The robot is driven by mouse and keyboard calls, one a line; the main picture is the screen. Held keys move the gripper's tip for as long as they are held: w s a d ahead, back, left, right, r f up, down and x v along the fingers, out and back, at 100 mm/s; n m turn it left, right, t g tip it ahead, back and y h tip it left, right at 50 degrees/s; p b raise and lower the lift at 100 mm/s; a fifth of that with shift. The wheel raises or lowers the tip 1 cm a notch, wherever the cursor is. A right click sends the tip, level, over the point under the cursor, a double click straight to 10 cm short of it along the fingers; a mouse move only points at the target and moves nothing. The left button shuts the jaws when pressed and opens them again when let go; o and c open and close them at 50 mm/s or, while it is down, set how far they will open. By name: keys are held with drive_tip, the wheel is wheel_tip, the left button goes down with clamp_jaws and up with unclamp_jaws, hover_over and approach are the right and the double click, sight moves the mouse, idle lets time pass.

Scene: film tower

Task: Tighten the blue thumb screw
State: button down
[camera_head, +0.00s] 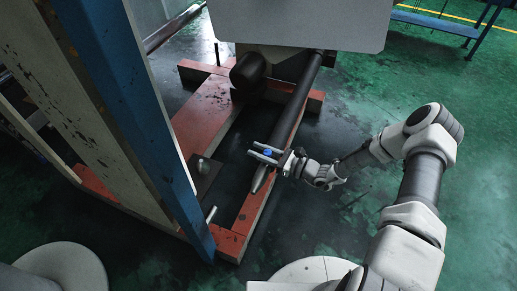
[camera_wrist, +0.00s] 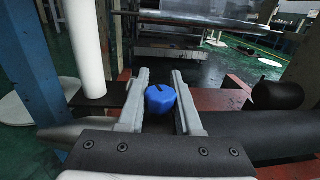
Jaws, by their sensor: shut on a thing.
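The blue thumb screw (camera_wrist: 160,98) is a rounded knob with a dark slot on top, seen between my gripper's two grey fingers in the wrist view. My gripper (camera_wrist: 159,75) is shut on it, one finger on each side. In the head view the blue screw (camera_head: 267,153) shows as a small blue spot between the fingers of my gripper (camera_head: 256,151). It sits by the near end of a long dark bar (camera_head: 292,112) with a pale pointed tip. The screw's lower part and thread are hidden.
A red frame (camera_head: 205,110) lies on the green floor around the bar. A blue and beige upright (camera_head: 125,90) stands close on the left. A grey panel (camera_head: 300,22) overhangs the bar's far end. The floor on the right (camera_head: 440,90) is mostly clear.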

drive_tip(key=m+t+h+p, duration=0.1)
drive_tip(key=p, duration=0.1)
drive_tip(key=m+t+h+p, duration=0.1)
drive_tip(key=t+p, duration=0.1)
drive_tip(key=m+t+h+p, duration=0.1)
drive_tip(key=t, duration=0.1)
drive_tip(key=shift+w+d+r+m+p, duration=0.2)
drive_tip(key=shift+w+r+m+p, duration=0.1)
drive_tip(key=shift+r+m+p, duration=0.1)
drive_tip(key=h+p, duration=0.1)
drive_tip(key=m+t+h+p, duration=0.2)
drive_tip(key=shift+w+d+f+p, duration=0.2)
drive_tip(key=shift+d+p, duration=0.05)
drive_tip(key=shift+p, duration=0.05)
drive_tip(key=shift+w+d+f+m+t+h+p, duration=0.1)
drive_tip(key=shift+f+m+t+h+p, duration=0.05)
drive_tip(key=shift+m+t+h+p, duration=0.45)
drive_tip(key=c, duration=0.6)
unclamp_jaws()
drive_tip(key=shift+d, duration=0.15)
